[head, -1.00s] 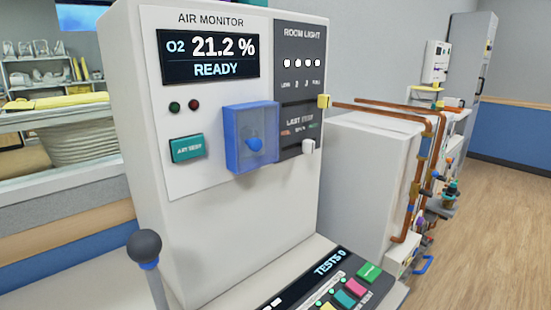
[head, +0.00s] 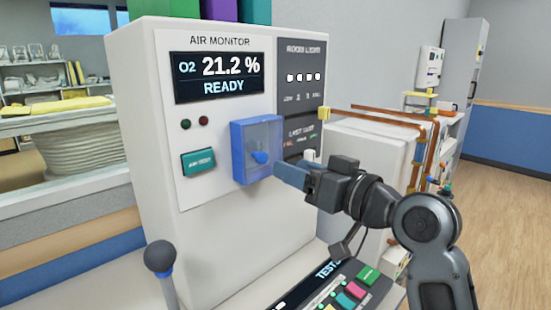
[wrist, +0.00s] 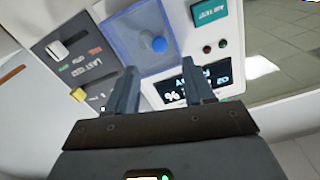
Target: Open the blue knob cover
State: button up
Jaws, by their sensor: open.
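The blue see-through knob cover (head: 258,136) is a box on the front of the white air monitor (head: 220,231). A round blue knob (head: 260,157) shows through it, and the cover looks closed. In the wrist view the cover (wrist: 132,28) and knob (wrist: 158,44) lie ahead of the fingers, upside down. My gripper (head: 290,174) is at the right of the cover, near its lower right edge in the head view. In the wrist view the two fingers (wrist: 163,88) are apart with nothing between them. I cannot tell whether a finger touches the cover.
The green air test button (head: 198,162) is left of the cover. A lever with a dark ball (head: 160,256) and a console of coloured buttons (head: 356,289) stand below. Copper pipes (head: 418,150) are behind at right.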

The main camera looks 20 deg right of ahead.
aim_at(264, 158)
jog(key=p+x, duration=0.1)
jog(key=x, duration=0.6)
jog(key=shift+w+a+f, duration=0.1)
jog(key=shift+w, duration=0.1)
jog(key=shift+c, duration=0.2)
grip_shut()
